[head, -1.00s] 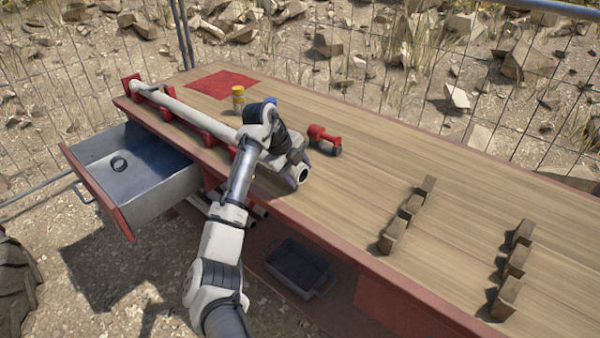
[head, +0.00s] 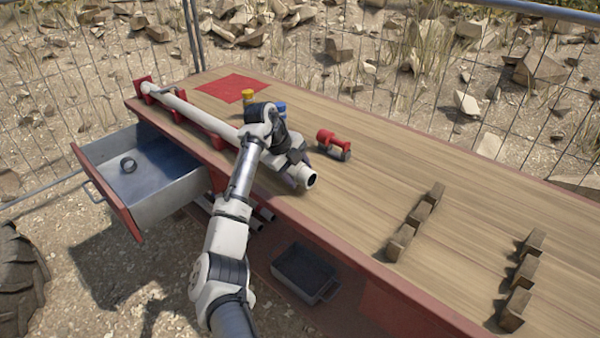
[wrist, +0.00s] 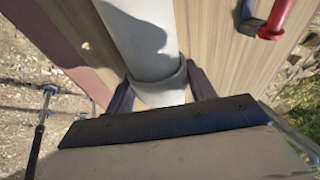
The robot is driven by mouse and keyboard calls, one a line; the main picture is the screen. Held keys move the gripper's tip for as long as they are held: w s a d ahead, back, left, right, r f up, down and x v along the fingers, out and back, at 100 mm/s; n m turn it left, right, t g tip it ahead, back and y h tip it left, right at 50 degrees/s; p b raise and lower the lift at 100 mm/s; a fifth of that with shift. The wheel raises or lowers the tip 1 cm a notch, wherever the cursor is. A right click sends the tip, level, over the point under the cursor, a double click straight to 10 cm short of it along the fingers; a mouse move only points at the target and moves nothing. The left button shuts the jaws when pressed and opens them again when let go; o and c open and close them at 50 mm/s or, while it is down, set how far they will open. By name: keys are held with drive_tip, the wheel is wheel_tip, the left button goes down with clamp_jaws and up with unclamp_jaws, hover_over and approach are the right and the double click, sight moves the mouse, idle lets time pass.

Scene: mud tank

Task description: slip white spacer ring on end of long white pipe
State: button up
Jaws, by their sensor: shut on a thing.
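The long white pipe (head: 185,106) lies along the front left of the workbench, in red supports. Its open near end (head: 311,179) points to the lower right in the head view. In the wrist view the pipe (wrist: 143,30) runs up from the fingers. A pale band, seemingly the white spacer ring (wrist: 165,86), goes around the pipe between my fingers. My gripper (wrist: 160,90) is shut on it, one finger on each side. How far the ring sits from the pipe's end cannot be told.
An open drawer (head: 104,207) with a dark ring (head: 128,165) juts from the bench's front. A red tool (head: 333,144) lies right of my gripper; yellow (head: 248,97) and blue (head: 281,107) items stand behind. Wooden blocks (head: 418,218) stand at right, with bare bench between.

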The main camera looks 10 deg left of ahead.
drive_tip(key=shift+w+a, duration=0.4)
drive_tip(key=shift+a, duration=0.1)
drive_tip(key=shift+a, duration=0.1)
drive_tip(key=o, duration=0.9)
